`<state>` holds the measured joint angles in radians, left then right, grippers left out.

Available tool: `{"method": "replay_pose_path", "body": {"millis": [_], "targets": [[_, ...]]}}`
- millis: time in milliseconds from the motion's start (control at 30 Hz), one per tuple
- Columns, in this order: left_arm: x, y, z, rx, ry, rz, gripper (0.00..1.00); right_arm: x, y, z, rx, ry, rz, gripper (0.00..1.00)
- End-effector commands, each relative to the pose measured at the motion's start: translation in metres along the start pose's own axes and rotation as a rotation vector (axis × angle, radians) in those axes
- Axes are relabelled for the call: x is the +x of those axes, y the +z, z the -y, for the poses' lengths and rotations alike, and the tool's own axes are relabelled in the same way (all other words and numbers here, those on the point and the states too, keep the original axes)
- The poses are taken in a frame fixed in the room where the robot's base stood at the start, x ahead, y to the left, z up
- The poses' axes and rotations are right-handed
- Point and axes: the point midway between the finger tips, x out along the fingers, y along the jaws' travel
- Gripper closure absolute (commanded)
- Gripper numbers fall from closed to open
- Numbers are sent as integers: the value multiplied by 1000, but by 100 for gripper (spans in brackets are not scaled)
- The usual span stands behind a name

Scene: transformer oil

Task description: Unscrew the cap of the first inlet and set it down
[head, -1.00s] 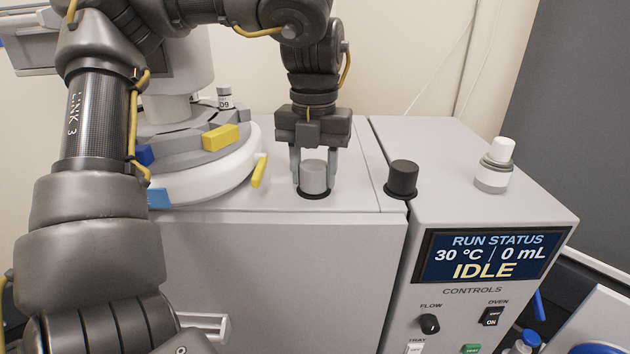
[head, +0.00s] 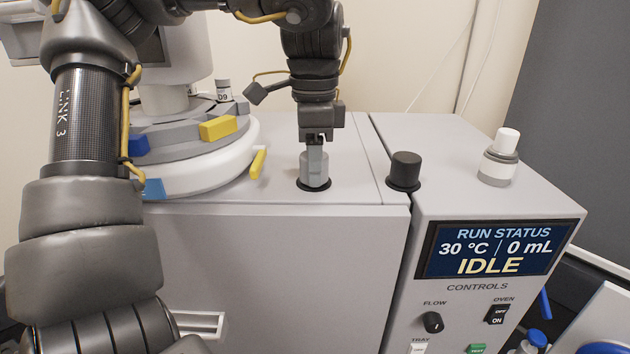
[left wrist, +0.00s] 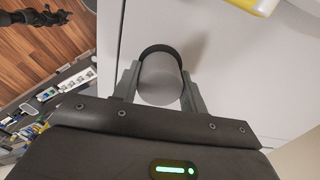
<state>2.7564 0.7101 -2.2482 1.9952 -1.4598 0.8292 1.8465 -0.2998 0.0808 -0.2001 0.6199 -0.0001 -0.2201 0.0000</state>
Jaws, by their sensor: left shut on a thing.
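A grey cylindrical cap (head: 306,172) sits in a black ring on top of the light grey machine (head: 290,255). My left gripper (head: 316,165) comes down on it from above, with its fingers shut on the cap's sides. In the left wrist view, the cap (left wrist: 161,82) stands between the two fingers of the left gripper (left wrist: 160,92), with the black ring beyond it. A second, black cap (head: 404,170) stands on the machine to the right. I cannot tell from the labels which inlet is the first.
A round white carousel (head: 195,180) with grey, yellow and blue parts stands left of the gripper. A small white-capped bottle (head: 500,158) stands on the control unit, above its screen (head: 493,250). The machine top between the black cap and that bottle is clear.

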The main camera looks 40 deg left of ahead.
Motion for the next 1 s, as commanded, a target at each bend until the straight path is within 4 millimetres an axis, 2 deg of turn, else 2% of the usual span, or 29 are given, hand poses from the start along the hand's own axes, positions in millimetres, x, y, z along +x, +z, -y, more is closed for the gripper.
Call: {"method": "replay_pose_path", "body": {"millis": [33,100,200,433,467,633,867,1000], "targets": [[4,0,0,-85,-2,0,85,8,1,0,0,0,0,46],[3,0,0,-193,-2,-1,85,12,1,0,0,0,0,46],[2,0,0,-280,0,1,85,14,1,1,0,0,0,46],[0,0,0,-293,1,2,85,12,1,1,0,-1,0,46],[0,0,0,-292,1,2,54,12,1,1,0,-1,0,46],[0,0,0,-291,1,1,32,12,1,1,1,-1,0,46],[0,0,0,-287,1,1,32,12,1,1,1,-1,0,46],[-7,0,0,-131,5,3,32,-11,-1,2,1,-2,0,46]]}}
